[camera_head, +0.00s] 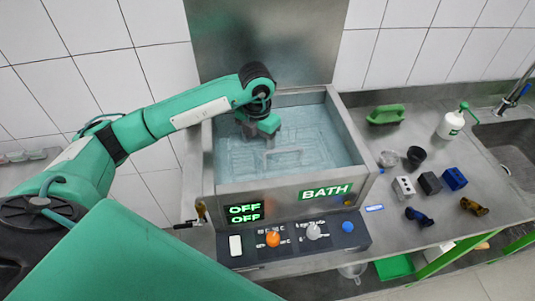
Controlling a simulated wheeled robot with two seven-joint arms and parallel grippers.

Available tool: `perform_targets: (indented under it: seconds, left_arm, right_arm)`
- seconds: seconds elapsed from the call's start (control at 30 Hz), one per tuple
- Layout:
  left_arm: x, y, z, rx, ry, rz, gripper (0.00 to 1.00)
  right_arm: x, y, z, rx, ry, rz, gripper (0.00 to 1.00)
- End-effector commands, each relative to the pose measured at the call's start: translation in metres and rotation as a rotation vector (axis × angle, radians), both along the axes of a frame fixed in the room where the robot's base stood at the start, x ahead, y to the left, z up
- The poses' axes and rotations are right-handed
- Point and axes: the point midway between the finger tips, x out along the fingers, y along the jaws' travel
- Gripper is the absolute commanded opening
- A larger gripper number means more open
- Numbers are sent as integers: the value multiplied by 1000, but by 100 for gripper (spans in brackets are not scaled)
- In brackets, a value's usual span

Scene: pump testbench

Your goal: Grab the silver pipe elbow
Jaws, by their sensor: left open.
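My left gripper (262,132) reaches in from the left and points down over the bath basin (353,137), near its back left part. It is open; its fingertips are small and hard to make out against the water. A pale grey bent shape (284,153) shows in the bath, just in front and to the right of the gripper. I cannot tell whether it is the silver pipe elbow or a handle. On the counter to the right lie a dark blue elbow (418,216) and a bronze elbow (474,206). My right gripper is out of view.
Silver (404,187), dark grey (430,182) and blue (454,178) blocks stand on the counter. A sink (508,148) is far right. A knob panel (292,239) fronts the bath.

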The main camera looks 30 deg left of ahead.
Motion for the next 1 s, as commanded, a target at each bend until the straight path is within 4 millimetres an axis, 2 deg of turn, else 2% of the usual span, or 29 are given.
perform_targets:
  seconds: [0.23,0.5,0.8,1.0]
  left_arm:
    - [-1,0,-18,-1,3,-1,60]
    - [-1,-1,-56,-1,2,-2,60]
    - [0,0,-63,-1,-1,-1,60]
    - [0,0,-63,-1,-1,-1,21]
  right_arm:
    - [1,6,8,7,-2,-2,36]
    - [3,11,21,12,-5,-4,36]
    - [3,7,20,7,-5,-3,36]
    - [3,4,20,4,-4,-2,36]
